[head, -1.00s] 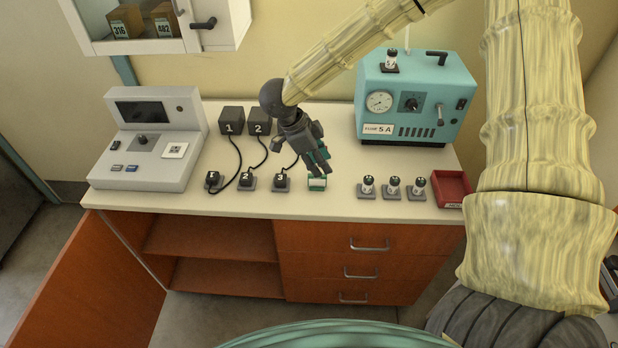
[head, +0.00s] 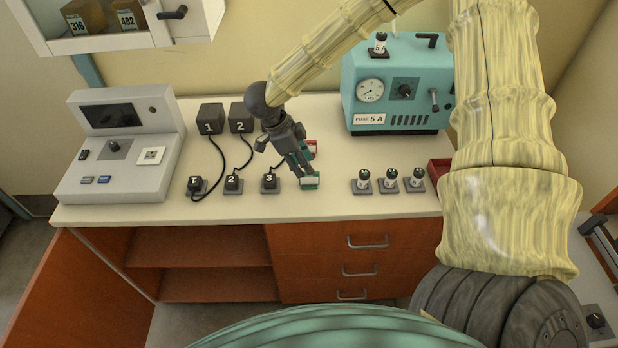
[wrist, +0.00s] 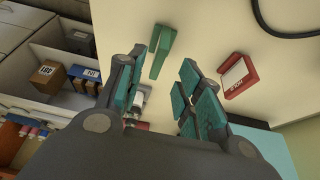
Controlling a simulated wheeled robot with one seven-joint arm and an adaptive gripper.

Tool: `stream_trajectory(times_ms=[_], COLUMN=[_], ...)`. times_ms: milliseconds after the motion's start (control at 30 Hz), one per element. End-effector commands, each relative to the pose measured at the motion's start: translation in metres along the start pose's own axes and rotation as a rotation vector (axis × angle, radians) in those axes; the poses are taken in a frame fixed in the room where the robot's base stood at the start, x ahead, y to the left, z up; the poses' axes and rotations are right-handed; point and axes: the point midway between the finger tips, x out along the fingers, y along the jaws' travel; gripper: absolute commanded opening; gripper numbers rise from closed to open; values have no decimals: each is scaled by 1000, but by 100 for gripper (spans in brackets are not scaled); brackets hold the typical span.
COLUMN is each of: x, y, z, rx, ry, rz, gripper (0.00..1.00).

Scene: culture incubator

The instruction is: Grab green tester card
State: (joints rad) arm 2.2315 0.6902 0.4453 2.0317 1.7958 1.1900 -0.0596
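The green tester card (head: 310,182), with a pale label on its face, is on the bench top to the right of the plug marked 3. It also shows in the wrist view (wrist: 162,50), standing out past the fingertips and near the gap between them. My gripper (head: 302,172) points down just above and beside the card. In the wrist view my gripper (wrist: 158,84) has its teal-padded fingers apart with nothing held between them. Whether a fingertip touches the card I cannot tell.
A red card (head: 311,148) lies behind the green one, close to my gripper. Several cabled plugs (head: 232,184) stand to the left, and fuses on small bases (head: 388,182) to the right. A teal device (head: 398,90) and a grey console (head: 125,150) stand on the bench.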

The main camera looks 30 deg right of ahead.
Motion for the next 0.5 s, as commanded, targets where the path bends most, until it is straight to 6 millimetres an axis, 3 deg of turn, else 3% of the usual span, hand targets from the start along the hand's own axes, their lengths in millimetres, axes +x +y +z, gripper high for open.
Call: stream_trajectory(times_ms=[500], x=[46], y=[1], z=[0], rx=[2], ry=[1], rz=[2], gripper=[36])
